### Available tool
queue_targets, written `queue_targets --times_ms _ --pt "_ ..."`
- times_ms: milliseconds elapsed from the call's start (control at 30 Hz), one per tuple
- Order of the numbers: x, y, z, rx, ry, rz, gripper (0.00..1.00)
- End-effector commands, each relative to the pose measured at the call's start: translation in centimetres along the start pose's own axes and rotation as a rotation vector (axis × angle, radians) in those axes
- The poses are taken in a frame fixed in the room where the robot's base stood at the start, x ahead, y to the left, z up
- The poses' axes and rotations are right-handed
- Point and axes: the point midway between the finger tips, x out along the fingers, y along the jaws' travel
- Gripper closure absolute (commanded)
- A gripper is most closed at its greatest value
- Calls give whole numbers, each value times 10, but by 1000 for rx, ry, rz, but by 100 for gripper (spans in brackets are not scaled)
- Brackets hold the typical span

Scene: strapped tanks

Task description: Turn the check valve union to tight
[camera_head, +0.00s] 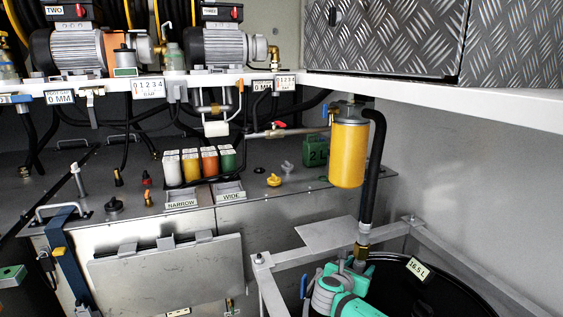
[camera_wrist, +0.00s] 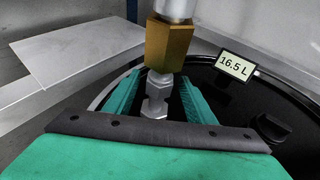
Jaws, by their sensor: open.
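In the wrist view a brass hex fitting (camera_wrist: 168,45) sits on the vertical pipe, with a silver hex nut (camera_wrist: 155,104) on the same line below it. I cannot tell which of these is the check valve union. My gripper (camera_wrist: 158,82) is open, its teal fingers on either side of the silver nut, just below the brass fitting.
A black drum (camera_head: 425,295) with a 16.5 L display (camera_head: 417,268) stands under the fitting, inside a grey frame (camera_head: 455,258). A yellow filter (camera_head: 348,150) and black hose (camera_head: 376,160) hang above. A flat grey plate (camera_wrist: 75,45) lies left of the gripper.

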Motion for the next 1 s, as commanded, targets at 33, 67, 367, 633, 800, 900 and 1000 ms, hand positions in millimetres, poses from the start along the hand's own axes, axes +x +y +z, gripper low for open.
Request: queue_targets --times_ms 33,67,367,633,800,900,1000 --pt "-3 0 -2 0 1 0 50" --pt "-5 0 -2 0 1 1 50" --pt "-22 0 -8 0 0 0 50" --pt "-37 1 -14 0 1 2 50" --pt "-46 0 -18 0 1 1 50" --pt "-52 0 -20 0 1 0 50" --pt "-58 0 -22 0 0 0 50"
